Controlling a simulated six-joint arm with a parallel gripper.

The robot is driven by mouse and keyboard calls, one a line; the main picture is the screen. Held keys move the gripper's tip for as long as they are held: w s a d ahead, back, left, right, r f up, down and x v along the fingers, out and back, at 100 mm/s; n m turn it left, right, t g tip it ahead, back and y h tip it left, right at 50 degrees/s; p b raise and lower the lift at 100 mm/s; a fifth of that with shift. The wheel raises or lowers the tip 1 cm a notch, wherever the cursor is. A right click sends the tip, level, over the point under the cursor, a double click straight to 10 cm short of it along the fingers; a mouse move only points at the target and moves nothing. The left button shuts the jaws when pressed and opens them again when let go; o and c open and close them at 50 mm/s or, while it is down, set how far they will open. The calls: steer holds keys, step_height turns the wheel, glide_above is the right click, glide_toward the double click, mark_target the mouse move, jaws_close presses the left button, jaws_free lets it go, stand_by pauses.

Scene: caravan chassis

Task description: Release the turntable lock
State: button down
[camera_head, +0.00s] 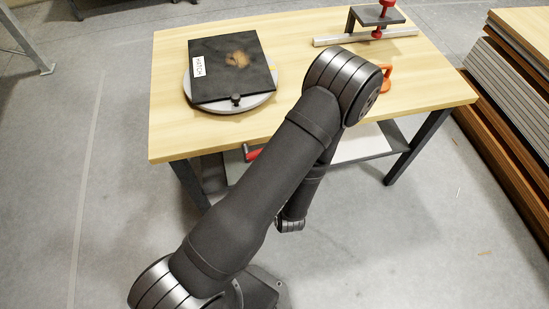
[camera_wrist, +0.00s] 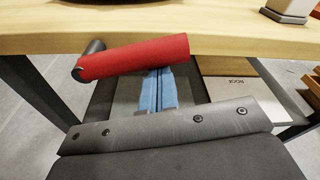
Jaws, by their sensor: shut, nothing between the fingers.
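A round grey turntable (camera_head: 232,107) sits on the workbench, with a tilted black plate marked "HATCH" (camera_head: 225,70) on it and a dark knob (camera_head: 236,100) at its front rim. A red lever handle (camera_head: 253,154) shows just under the bench's front edge; in the wrist view this red grip (camera_wrist: 135,57) lies roughly level on a dark pivot at its left end. My gripper (camera_wrist: 158,72) has its two blue fingers together, pointing at the handle's underside, with nothing between them. I cannot tell whether the tips touch the handle.
The wooden bench top (camera_head: 180,135) overhangs the handle. Dark bench legs (camera_head: 405,153) stand at the sides, and a lower shelf (camera_head: 350,147) lies beneath. A clamp fixture with red knobs (camera_head: 376,16) and an orange part (camera_head: 386,80) are on the bench. Stacked boards (camera_head: 505,85) stand right.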

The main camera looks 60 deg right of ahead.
steer(key=r+n, duration=0.3)
steer(key=w+a+r+n+h, duration=0.1)
steer(key=n, duration=0.1)
steer(key=shift+r+g, duration=0.25)
steer(key=shift+g, duration=0.05)
steer(key=shift+r, duration=0.1)
stand_by(0.3)
stand_by(0.4)
steer(key=shift+s+d+f, duration=0.4)
steer(key=shift+d+f, duration=0.2)
steer(key=shift+s+d+f, duration=0.35)
steer(key=shift+d+f, duration=0.25)
steer(key=f+v, duration=0.1)
steer(key=v, duration=0.8)
steer(key=shift+s+a+r, duration=0.3)
steer(key=shift+s+r, duration=0.05)
steer(key=shift+r, duration=0.05)
